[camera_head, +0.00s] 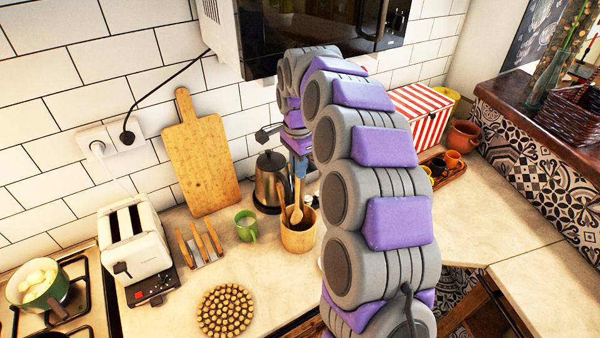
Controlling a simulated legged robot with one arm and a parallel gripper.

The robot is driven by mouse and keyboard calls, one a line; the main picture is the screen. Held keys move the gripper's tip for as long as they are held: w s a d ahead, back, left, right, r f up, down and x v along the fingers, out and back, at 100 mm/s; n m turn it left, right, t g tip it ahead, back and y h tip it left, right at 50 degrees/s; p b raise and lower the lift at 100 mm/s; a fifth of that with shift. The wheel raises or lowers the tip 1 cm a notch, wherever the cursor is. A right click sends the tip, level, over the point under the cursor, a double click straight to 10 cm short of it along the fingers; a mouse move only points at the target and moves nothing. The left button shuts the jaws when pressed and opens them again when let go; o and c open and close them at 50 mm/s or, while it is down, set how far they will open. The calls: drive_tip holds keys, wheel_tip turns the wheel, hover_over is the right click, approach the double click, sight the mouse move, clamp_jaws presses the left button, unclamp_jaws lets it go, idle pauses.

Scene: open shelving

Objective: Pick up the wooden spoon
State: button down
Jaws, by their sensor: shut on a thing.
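The wooden spoon (297,213) stands upright, its lower part in front of or inside a round wooden pot (299,240) on the counter. Other wooden utensils (283,212) lean in the same pot. My gripper (299,177) points down from above the pot and is shut at the upper end of the spoon. The fingertips are small and partly hidden in this view. I cannot tell whether the spoon is lifted at all.
A metal kettle (270,183) stands close behind the pot. A green mug (246,226), toast rack (200,245), toaster (134,240) and round cork trivet (225,311) are to the left.

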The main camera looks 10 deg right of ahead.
drive_tip(key=s+a, duration=0.2)
drive_tip(key=a, duration=0.6)
drive_tip(key=s+a, duration=0.3)
drive_tip(key=a, duration=0.4)
drive_tip(key=shift+s+a+p, duration=0.15)
drive_tip(key=shift+a+p, duration=0.2)
drive_tip(key=shift+p, duration=0.05)
drive_tip(key=c, duration=1.7)
unclamp_jaws()
drive_tip(key=shift+a, duration=0.2)
clamp_jaws()
drive_tip(key=shift+f, duration=0.1)
